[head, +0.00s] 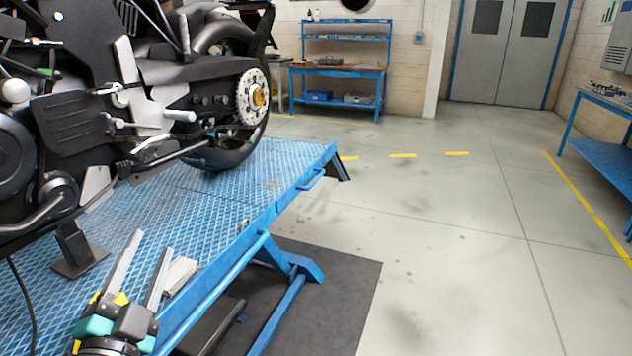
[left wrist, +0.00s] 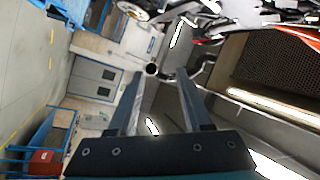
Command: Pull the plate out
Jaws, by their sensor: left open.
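The blue tread-plate top (head: 240,190) of the lift carries a motorcycle. I cannot tell if a separate plate is set into it. A small blue handle (head: 312,180) sits on its right side edge, near the far corner. My left gripper (head: 149,243) is at the lower left of the head view, its fingers apart with nothing between them. It appears above the near part of the lift top, well short of the handle. In the left wrist view its two fingers (left wrist: 160,78) point towards the wall and doors, with empty space between. My right gripper is not in view.
The motorcycle (head: 150,110) fills the upper left, its rear wheel near the top's far end. A pale block (head: 180,275) shows beside my left gripper. Open floor (head: 450,250) lies to the right. Blue workbenches (head: 340,72) stand at the back and far right.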

